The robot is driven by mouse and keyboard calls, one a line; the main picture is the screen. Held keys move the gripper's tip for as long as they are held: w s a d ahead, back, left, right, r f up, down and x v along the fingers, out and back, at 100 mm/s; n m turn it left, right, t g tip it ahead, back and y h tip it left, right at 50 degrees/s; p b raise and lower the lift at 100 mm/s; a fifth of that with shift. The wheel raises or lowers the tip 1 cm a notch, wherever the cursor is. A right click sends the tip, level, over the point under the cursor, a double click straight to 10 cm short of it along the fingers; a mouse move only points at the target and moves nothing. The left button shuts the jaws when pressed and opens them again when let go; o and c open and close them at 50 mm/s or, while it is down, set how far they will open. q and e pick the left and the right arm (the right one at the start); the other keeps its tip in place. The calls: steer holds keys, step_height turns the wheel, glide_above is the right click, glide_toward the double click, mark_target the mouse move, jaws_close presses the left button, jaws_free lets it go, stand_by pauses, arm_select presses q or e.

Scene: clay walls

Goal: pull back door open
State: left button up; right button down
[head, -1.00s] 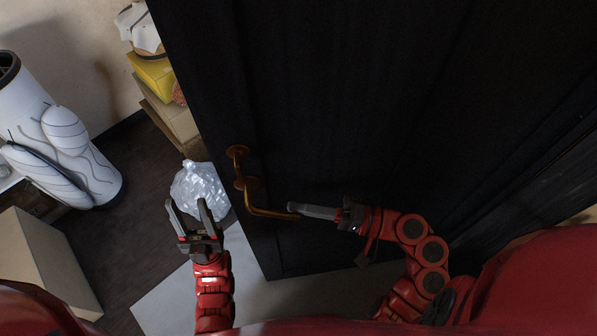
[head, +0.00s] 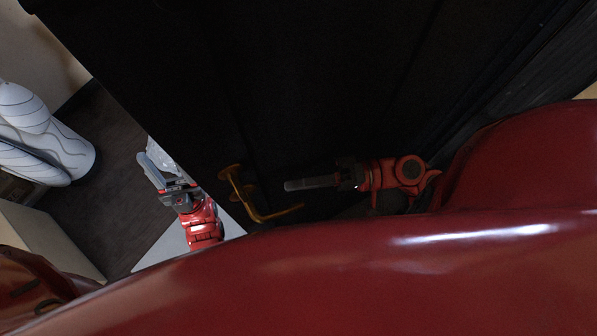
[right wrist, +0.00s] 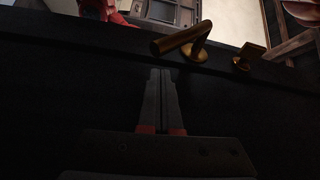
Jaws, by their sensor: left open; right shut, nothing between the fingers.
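The black door (head: 330,90) fills the upper middle of the head view, its left edge running diagonally. Its brass lever handle (head: 262,214) is near that edge, low in the view; it also shows at the top of the right wrist view (right wrist: 182,40). My left gripper (head: 150,168) is open, left of the handle and just past the door's edge, not touching the handle. My right gripper (head: 290,185) is shut and empty, close to the door face, right of the handle. In the right wrist view its closed fingers (right wrist: 161,72) point toward the lever, apart from it.
A white patterned cylinder-like object (head: 45,140) stands at the far left. A cardboard box (head: 40,240) is below it. Dark floor (head: 105,190) lies open between these and the door.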

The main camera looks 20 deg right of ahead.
steer(key=d, duration=0.7)
steer(key=shift+s+d+b, duration=0.25)
steer(key=shift+s+b, duration=0.1)
steer(key=shift+b, duration=0.1)
steer(key=shift+a+f, duration=0.1)
